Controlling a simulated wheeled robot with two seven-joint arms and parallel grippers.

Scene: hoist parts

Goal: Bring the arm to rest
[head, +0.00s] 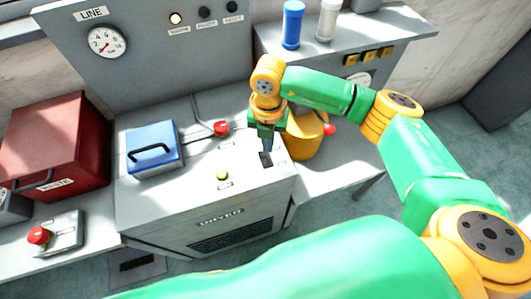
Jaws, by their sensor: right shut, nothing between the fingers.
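My right arm, green with yellow joints, reaches in from the right. Its gripper (266,158) points down over the right part of the top of the grey dryer cabinet (195,190). The gripper is shut with nothing visible in it. I cannot tell whether the tips touch the surface. My left gripper is not in view.
A blue box (152,150) with a black handle stands on the cabinet's left. A yellow container (304,138) is partly behind my gripper. A red waste bin (55,145) stands far left.

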